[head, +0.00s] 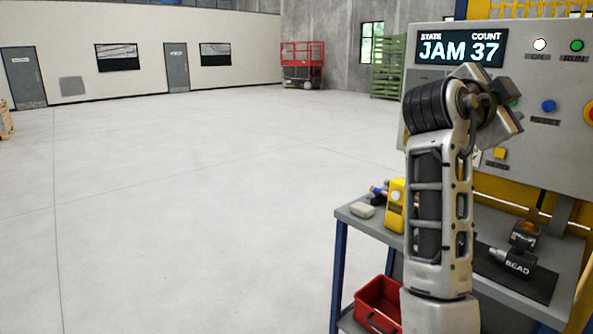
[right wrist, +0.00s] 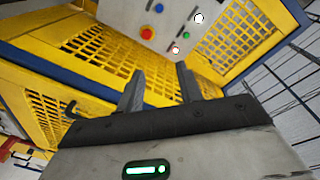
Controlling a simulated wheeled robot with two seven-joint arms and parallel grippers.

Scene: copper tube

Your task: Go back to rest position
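My right arm rises at the right of the head view, bent at the top in front of the control panel (head: 560,80). Its fingertips are hard to make out there. In the right wrist view my right gripper (right wrist: 158,84) has its two fingers apart with nothing between them. The panel also shows beyond the fingers in that view (right wrist: 172,18), with its coloured buttons. The panel's screen (head: 461,47) reads "JAM 37". My left gripper is in neither view.
A red bin (head: 379,300) sits below. Yellow mesh guarding (right wrist: 92,47) surrounds the panel. Open floor lies left.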

